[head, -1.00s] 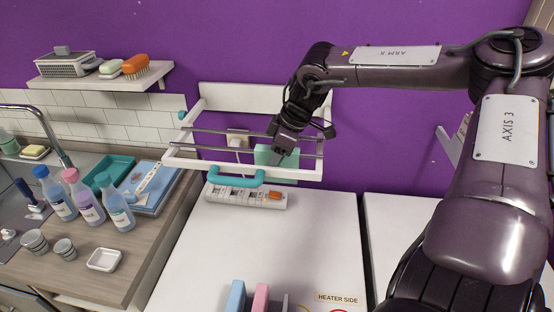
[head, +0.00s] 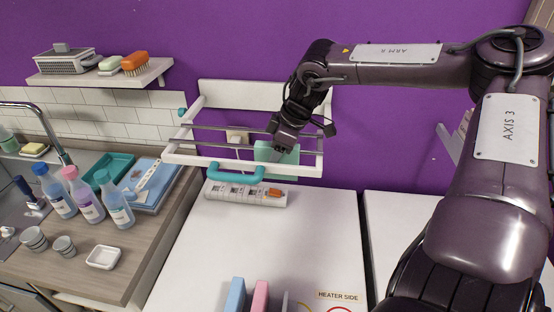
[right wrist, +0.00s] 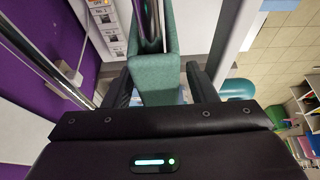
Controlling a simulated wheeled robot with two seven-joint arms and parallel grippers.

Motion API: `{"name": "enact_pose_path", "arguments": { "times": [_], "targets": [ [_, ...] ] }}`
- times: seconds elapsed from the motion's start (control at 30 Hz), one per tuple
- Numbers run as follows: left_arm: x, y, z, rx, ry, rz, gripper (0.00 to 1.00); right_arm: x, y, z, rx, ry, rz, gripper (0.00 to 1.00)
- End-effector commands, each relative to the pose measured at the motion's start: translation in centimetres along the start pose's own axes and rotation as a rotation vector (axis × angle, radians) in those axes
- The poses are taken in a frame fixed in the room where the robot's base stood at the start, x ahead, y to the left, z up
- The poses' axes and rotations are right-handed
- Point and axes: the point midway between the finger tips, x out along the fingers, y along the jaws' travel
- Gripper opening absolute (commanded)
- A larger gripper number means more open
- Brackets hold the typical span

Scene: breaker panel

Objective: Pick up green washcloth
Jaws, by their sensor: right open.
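The green washcloth (head: 264,152) hangs over a rail of the white wall rack. In the right wrist view the green washcloth (right wrist: 154,72) stands between the two dark fingers of my right gripper (right wrist: 160,88). The fingers are apart, one on each side of the cloth, and I cannot tell whether either touches it. In the head view my right gripper (head: 284,146) reaches down to the rack, and its fingertips are partly hidden by the cloth and rails. My left gripper is out of view.
The rack (head: 308,171) has metal rails and a teal handle (head: 237,176) at its front. A power strip (head: 245,194) lies below it on a white top (head: 260,240). Bottles, a tray and cups stand on the counter (head: 150,240) at left.

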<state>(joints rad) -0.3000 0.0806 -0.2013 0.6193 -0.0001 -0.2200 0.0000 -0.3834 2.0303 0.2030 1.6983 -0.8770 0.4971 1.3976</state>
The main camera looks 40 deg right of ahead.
Motion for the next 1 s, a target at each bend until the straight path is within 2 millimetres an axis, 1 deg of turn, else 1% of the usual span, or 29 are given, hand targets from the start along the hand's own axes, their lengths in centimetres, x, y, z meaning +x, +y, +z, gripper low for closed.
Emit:
{"name": "enact_pose_path", "arguments": {
  "times": [0.03,0.3,0.4,0.67,0.83,0.87,1.0],
  "targets": [
    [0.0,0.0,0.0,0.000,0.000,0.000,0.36,0.0,0.0,0.0,0.000,0.000,0.000,0.51],
    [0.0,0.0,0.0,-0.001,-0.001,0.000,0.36,0.0,0.0,0.0,0.000,0.000,0.000,0.15],
    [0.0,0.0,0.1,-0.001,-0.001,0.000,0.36,0.0,0.0,0.0,0.000,0.000,0.000,0.04],
    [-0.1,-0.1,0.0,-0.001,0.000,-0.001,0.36,-0.1,0.0,-0.1,0.000,0.000,0.000,0.04],
    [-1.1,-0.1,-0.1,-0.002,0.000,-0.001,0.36,-0.8,0.0,-0.4,-0.001,0.000,0.000,0.04],
    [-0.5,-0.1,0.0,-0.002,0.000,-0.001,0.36,-0.8,0.1,-0.4,-0.002,0.002,0.003,0.04],
    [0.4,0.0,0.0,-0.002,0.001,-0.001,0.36,-2.7,0.1,-1.2,-0.003,0.004,0.004,0.04]
  ]
}}
